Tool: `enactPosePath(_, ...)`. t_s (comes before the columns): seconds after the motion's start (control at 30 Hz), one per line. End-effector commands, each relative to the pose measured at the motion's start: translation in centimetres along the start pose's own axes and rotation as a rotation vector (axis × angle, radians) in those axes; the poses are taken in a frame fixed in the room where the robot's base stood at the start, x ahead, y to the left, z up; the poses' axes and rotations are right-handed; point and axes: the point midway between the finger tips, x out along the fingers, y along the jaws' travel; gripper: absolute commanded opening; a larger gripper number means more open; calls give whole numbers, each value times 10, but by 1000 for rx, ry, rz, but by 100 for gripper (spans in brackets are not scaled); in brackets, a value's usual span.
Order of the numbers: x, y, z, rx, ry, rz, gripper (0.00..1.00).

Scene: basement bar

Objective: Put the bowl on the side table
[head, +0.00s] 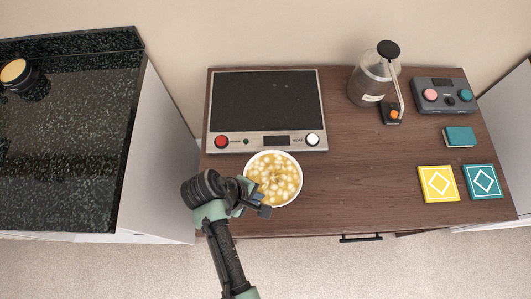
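A white bowl (298,179) filled with yellow liquid and pale round pieces is at the front left of a brown wooden table (370,185). It looks level. From this overhead view I cannot tell whether it rests on the wood or is held just above it. My gripper (255,198) is at the bowl's lower-left rim, its dark fingers overlapping the edge. Whether the fingers are closed on the rim is not clear. The brown table has a drawer handle at its front; no other separate side table is plain in view.
A hot plate (267,101) stands just behind the bowl. A glass jar (371,86), a grey control box (444,96), a small teal box (460,137), and yellow (438,184) and teal (481,182) tiles occupy the right side. A black speckled counter (70,140) is left. The table's middle front is clear.

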Motion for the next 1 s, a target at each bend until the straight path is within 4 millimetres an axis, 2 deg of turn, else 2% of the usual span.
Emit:
enactPosePath(0.1, 16, -5, -6, 0, 0, 1, 0)
enactPosePath(0.27, 29, -9, -10, 1, 1, 2, 0)
enactPosePath(0.5, 58, -20, -20, 1, 1, 2, 0)
enactPosePath(0.93, 65, -22, -22, 3, 2, 2, 0)
enactPosePath(1.0, 64, -22, -21, 2, 1, 0, 15)
